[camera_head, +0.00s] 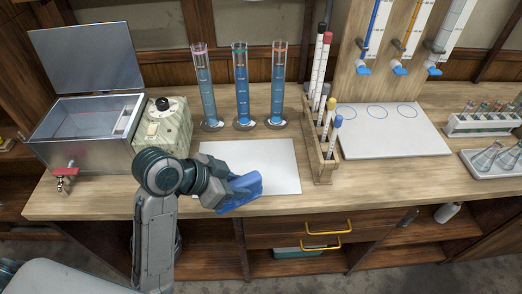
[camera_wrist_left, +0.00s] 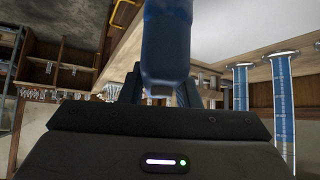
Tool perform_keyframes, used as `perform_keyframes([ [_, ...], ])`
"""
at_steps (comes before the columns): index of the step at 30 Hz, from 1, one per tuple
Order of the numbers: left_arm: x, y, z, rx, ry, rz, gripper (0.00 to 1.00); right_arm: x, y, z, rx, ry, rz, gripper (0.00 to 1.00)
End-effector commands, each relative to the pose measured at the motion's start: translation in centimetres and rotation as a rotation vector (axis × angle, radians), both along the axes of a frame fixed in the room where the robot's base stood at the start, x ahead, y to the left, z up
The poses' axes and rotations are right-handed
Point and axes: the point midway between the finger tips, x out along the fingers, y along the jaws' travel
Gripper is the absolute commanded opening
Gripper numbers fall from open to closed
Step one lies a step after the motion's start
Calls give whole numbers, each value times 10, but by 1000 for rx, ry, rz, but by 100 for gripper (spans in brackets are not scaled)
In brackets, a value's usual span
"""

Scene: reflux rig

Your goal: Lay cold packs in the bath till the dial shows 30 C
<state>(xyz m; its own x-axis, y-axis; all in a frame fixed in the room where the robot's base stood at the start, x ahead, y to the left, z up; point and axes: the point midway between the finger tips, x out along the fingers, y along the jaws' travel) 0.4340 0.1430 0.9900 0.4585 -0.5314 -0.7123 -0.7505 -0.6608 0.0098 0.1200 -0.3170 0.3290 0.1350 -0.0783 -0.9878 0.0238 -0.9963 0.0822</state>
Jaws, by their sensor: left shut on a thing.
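My left gripper (camera_head: 240,192) is shut on a blue cold pack (camera_head: 246,187), held over the front edge of the white mat on the bench. In the left wrist view the blue pack (camera_wrist_left: 166,45) fills the space between the fingers of the left gripper (camera_wrist_left: 160,88). The metal bath (camera_head: 85,135) stands at the left end of the bench with its lid (camera_head: 87,57) raised. A red line shows inside it. My right gripper is not in view.
Three tall cylinders of blue liquid (camera_head: 241,85) stand behind the white mat (camera_head: 262,160). A wooden rack (camera_head: 322,140) with capped rods is to their right. A red tap (camera_head: 65,175) sticks out at the bath's front. Burettes hang over a white board (camera_head: 400,138).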

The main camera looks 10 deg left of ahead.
Motion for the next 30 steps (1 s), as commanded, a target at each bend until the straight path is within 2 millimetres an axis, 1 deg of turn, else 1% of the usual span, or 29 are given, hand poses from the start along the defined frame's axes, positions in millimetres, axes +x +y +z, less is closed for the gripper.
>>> perform_keyframes([
  [2,-4,-1,-1,1,-3,-34,0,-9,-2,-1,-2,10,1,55],
  [5,6,0,-1,1,-4,-51,0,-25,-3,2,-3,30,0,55],
  [8,30,4,-1,0,-3,-49,0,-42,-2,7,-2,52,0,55],
  [9,41,6,-2,0,-3,-49,0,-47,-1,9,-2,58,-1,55],
  [12,68,11,-4,1,-3,-48,0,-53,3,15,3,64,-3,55],
  [15,95,16,-7,-1,-2,-47,0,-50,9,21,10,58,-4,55],
  [18,119,20,-10,-2,-3,-47,0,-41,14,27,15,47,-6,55],
  [21,136,23,-12,-1,-4,-47,0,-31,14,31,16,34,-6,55],
  [24,146,25,-14,-1,-4,-47,0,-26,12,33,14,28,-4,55],
  [26,149,25,-16,-1,-4,-48,0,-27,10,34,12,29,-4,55],
  [28,149,25,-22,-2,-2,-47,0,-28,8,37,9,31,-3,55],
  [30,148,25,-32,-2,0,-47,0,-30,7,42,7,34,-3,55],
])
